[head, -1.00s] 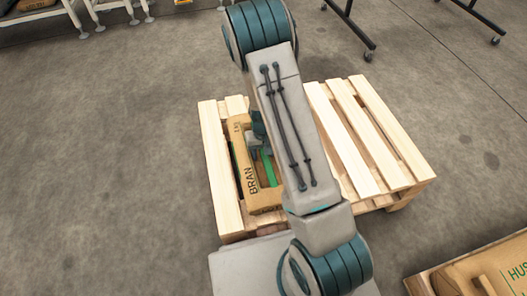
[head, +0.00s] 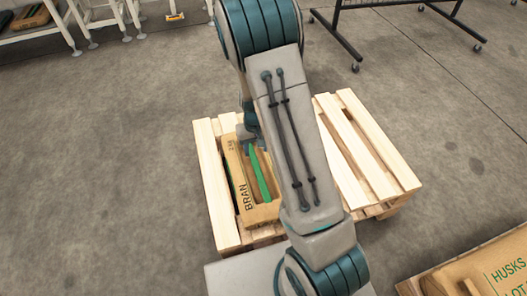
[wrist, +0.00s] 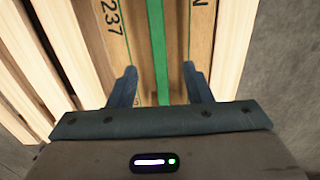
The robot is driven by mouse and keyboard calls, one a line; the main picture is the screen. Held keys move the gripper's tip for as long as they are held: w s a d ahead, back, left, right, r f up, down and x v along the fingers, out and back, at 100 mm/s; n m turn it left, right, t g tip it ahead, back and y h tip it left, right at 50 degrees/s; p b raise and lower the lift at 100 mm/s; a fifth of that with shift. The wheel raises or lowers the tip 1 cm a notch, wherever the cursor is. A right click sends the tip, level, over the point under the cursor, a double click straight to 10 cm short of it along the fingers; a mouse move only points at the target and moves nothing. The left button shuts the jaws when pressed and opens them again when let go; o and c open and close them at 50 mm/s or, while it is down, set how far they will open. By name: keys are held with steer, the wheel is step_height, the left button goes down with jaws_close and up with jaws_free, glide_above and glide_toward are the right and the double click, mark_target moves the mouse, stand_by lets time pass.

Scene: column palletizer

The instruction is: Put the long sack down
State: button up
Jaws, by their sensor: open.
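The long sack (head: 236,172), tan with a green stripe and the word BRAN, lies flat on the left part of the wooden pallet (head: 213,180). Its length runs along the pallet's boards. In the wrist view the sack (wrist: 177,60) passes beneath and between the two fingers, with the green stripe near the middle. My gripper (wrist: 160,84) is open, with a finger toward each side of the sack and nothing clamped. In the head view it is over the far part of the sack, partly hidden by my arm. The arm also hides the pallet's middle.
The pallet's right boards (head: 365,150) are bare where visible. A second sack marked HUSKS (head: 500,270) lies at the lower right. A wheeled dark rack (head: 390,10) stands at the back right, and white-legged tables (head: 95,20) at the back left. Open floor lies left.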

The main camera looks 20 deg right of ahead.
steer(key=s+r+t, duration=0.1)
steer(key=s+r, duration=1.8)
steer(key=r, duration=0.2)
steer(key=shift+s+r, duration=0.2)
steer(key=shift+s, duration=0.15)
steer(key=shift+a, duration=0.1)
step_height(320, 180, up, 33)
steer(key=t+p, duration=0.1)
steer(key=p, duration=2.8)
steer(key=shift+d+t+p, duration=0.25)
steer(key=shift+t+p, duration=0.15)
